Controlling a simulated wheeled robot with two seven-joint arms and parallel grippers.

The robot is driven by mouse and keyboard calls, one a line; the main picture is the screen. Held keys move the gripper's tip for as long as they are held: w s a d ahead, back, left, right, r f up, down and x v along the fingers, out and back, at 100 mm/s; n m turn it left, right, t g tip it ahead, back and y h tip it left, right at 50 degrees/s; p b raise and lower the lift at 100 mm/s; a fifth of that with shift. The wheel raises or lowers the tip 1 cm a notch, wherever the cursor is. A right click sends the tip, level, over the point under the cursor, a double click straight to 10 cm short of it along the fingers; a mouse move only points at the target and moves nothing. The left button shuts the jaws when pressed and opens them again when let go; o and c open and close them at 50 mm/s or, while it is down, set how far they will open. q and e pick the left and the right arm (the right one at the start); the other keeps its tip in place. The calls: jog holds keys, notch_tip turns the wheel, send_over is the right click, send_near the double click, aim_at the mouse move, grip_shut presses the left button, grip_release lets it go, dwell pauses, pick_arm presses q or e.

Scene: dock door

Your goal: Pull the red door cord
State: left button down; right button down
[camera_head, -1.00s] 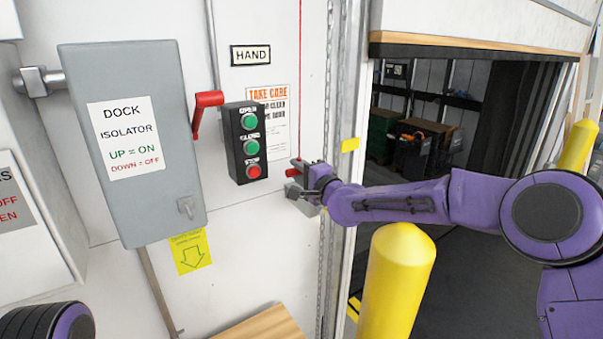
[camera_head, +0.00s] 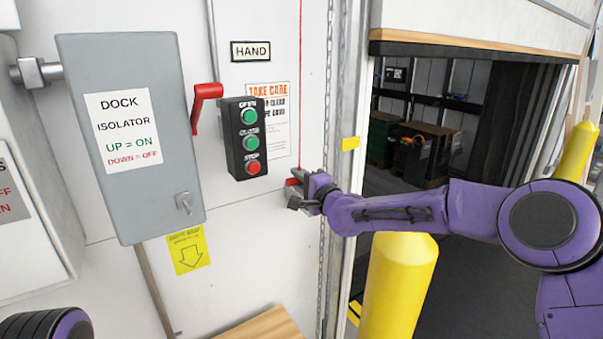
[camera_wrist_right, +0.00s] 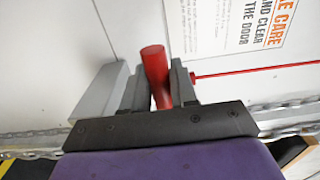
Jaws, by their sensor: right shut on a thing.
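The red door cord (camera_head: 300,85) hangs down the white wall to the right of the push-button box. It ends at a red handle (camera_wrist_right: 155,72), which shows between my right gripper's fingers in the right wrist view, with the cord (camera_wrist_right: 255,70) running off to the right. My right gripper (camera_head: 297,187) is shut on this handle, low beside the chain; it also shows in the right wrist view (camera_wrist_right: 157,88). In the head view the gripper hides most of the handle. My left gripper is not in view; only part of my left arm shows at bottom left.
A grey dock isolator box (camera_head: 120,205) with a red lever (camera_head: 203,100) is at left. The black button box (camera_head: 243,168) has two green buttons and a red one. A yellow bollard (camera_head: 400,275) stands below my right arm. The doorway (camera_head: 490,110) is partly open at right.

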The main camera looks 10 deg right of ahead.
grip_release()
jog(key=shift+f, duration=0.25)
jog(key=v, duration=1)
